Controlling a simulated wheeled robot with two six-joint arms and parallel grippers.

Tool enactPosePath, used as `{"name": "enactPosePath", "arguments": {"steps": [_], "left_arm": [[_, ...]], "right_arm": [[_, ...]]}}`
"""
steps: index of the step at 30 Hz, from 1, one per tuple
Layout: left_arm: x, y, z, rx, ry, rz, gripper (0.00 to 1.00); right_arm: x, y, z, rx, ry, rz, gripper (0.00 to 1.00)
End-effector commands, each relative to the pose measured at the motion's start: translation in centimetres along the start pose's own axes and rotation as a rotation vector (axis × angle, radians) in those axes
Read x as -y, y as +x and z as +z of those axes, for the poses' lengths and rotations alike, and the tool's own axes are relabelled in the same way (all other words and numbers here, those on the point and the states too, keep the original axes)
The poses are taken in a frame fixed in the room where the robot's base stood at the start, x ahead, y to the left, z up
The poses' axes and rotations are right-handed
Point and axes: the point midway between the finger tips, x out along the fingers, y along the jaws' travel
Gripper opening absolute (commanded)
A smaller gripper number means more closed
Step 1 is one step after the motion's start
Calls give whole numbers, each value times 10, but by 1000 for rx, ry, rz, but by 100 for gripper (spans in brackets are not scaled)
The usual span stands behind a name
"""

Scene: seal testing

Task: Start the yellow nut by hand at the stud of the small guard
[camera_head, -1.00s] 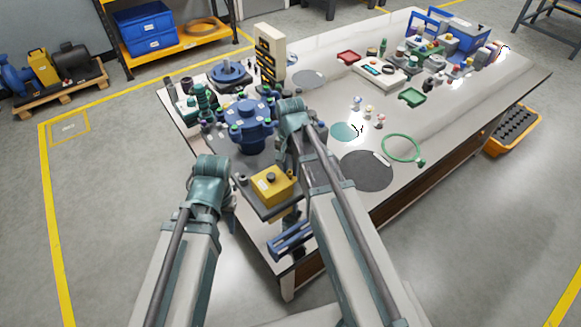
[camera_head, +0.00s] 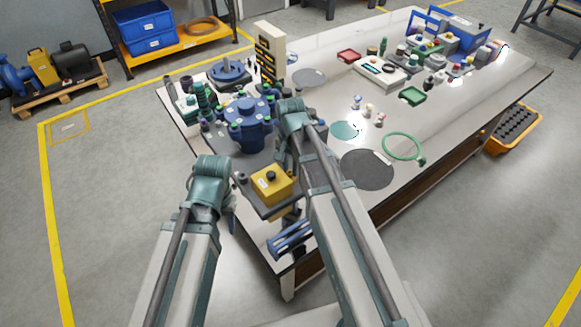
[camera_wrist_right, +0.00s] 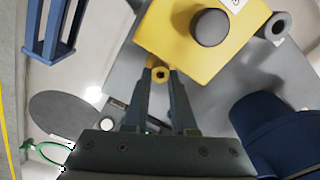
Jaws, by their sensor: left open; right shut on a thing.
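The yellow guard (camera_head: 272,187), a box with a dark round knob on top, sits at the near left corner of the bench. It fills the top of the right wrist view (camera_wrist_right: 182,62). My right gripper (camera_wrist_right: 160,76) is shut on the small yellow nut (camera_wrist_right: 160,73), whose dark hole faces the camera. The nut is right at the guard's edge in that view; I cannot tell whether it touches. The stud is not distinguishable. My left gripper (camera_head: 231,200) is left of the guard, mostly hidden behind its own wrist, open and apart from the guard.
A blue flanged housing (camera_head: 247,124) with green-capped studs stands behind the guard. A blue bracket (camera_head: 289,240) is at the bench's near edge.

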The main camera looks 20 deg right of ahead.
Motion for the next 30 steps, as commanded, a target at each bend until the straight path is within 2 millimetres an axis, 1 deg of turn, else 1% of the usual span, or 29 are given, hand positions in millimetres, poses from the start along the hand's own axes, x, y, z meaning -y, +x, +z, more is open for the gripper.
{"name": "enactPosePath", "arguments": {"steps": [3,7,10,20,27,30], "left_arm": [[0,1,0,0,0,0,50],[0,1,0,0,0,0,50],[0,1,0,0,0,0,50],[0,1,0,0,0,0,50],[0,1,0,0,0,0,50],[0,1,0,0,0,0,50]], "right_arm": [[-1,1,1,1,131,0,0],[-2,1,1,1,261,1,0],[-2,1,1,2,309,1,0],[-2,1,1,2,340,1,0],[-3,1,2,2,596,2,0],[-4,1,2,2,653,2,0]]}}
